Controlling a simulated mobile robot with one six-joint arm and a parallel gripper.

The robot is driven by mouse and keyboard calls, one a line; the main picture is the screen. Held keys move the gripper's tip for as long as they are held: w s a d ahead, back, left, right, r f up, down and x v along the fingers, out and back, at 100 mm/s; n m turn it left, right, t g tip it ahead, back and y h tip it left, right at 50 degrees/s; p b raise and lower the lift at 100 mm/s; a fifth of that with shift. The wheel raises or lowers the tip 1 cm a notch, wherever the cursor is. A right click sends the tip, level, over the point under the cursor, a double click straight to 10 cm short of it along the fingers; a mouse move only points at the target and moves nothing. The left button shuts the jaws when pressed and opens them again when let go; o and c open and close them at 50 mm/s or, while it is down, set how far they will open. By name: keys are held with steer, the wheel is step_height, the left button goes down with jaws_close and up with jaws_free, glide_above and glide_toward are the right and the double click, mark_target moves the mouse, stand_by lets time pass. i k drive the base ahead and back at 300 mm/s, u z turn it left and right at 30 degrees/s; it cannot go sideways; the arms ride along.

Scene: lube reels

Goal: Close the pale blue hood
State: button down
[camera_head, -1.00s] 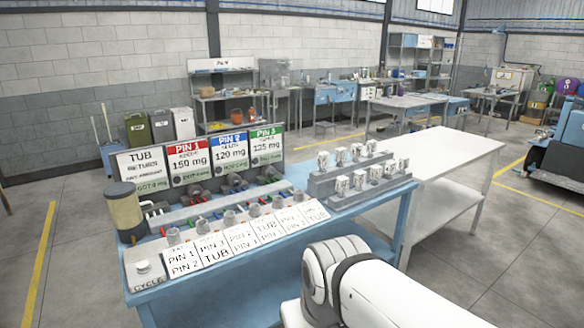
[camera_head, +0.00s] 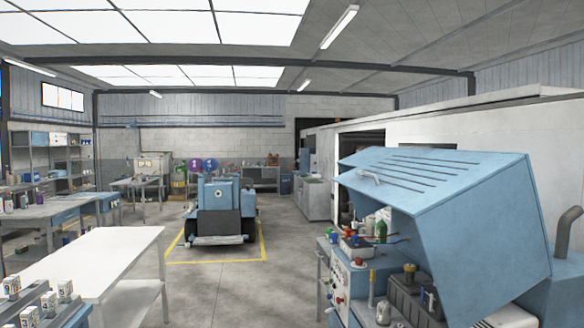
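The pale blue hood (camera_head: 455,182) stands raised and tilted over a blue machine (camera_head: 400,300) at the right of the head view. Under the hood, the machine's top shows a dark block, a green bottle (camera_head: 381,231) and small fittings. The side panel has red knobs. My gripper is not in view.
A white table (camera_head: 90,262) stands at the lower left, with numbered white blocks (camera_head: 38,293) in front of it. A blue vehicle (camera_head: 219,208) is parked inside yellow floor lines. The grey floor (camera_head: 235,290) between table and machine is clear.

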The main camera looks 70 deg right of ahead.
mark_target(477, 215)
steer(key=z, duration=2.25)
steer(key=i, duration=1.55)
steer(key=z, duration=0.85)
